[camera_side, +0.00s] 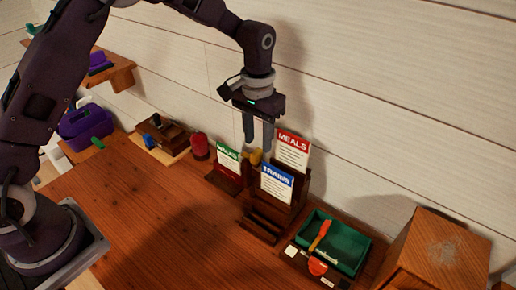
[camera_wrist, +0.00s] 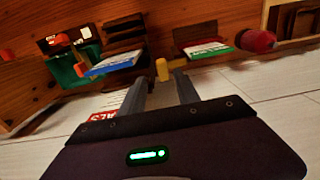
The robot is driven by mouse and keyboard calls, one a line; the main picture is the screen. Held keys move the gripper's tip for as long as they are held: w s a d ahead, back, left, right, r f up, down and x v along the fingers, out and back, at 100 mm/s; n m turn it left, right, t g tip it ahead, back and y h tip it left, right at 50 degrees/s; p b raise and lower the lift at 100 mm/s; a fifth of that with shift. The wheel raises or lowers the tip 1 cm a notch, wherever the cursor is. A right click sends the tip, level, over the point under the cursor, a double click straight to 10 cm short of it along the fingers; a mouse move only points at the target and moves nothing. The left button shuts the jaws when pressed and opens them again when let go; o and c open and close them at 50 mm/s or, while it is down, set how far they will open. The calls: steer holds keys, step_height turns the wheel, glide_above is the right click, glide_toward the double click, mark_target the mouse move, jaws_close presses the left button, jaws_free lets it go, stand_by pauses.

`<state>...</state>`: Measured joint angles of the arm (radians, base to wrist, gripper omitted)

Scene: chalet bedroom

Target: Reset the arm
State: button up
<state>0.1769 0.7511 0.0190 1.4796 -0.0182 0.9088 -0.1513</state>
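My gripper (camera_side: 258,143) hangs fingers-down above the back of the wooden desk, near the wall. Its two fingers stand apart with nothing seen between them; the wrist view also shows the gap (camera_wrist: 160,95). A small yellow thing (camera_side: 255,157) is just below the fingertips, and in the wrist view the yellow thing (camera_wrist: 162,70) appears beyond them. A stepped wooden rack (camera_side: 262,222) holds a red-headed MEALS card (camera_side: 293,152) and a blue-headed TRAINS card (camera_side: 277,183). A green-headed card (camera_side: 228,161) stands in a separate holder to the left.
A green tray (camera_side: 347,243) with an orange-handled tool is right of the rack, beside a wooden box (camera_side: 437,250). A red object (camera_side: 199,146), a wooden block set (camera_side: 162,138) and a purple bin (camera_side: 88,126) are left. The desk's front middle is clear.

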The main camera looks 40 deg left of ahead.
steer(key=shift+s+r, duration=0.1)
steer(key=shift+r, duration=1.45)
steer(key=s+a+r+t, duration=0.1)
steer(key=s+a+r, duration=0.1)
steer(key=s+r, duration=0.45)
steer(key=s+a+r+t, duration=0.2)
steer(key=s+a+r, duration=0.1)
steer(key=s+r, duration=0.4)
steer(key=s+a+t, duration=0.2)
steer(key=s, duration=1.4)
steer(key=shift+a+r+t, duration=0.3)
steer(key=shift+r, duration=0.15)
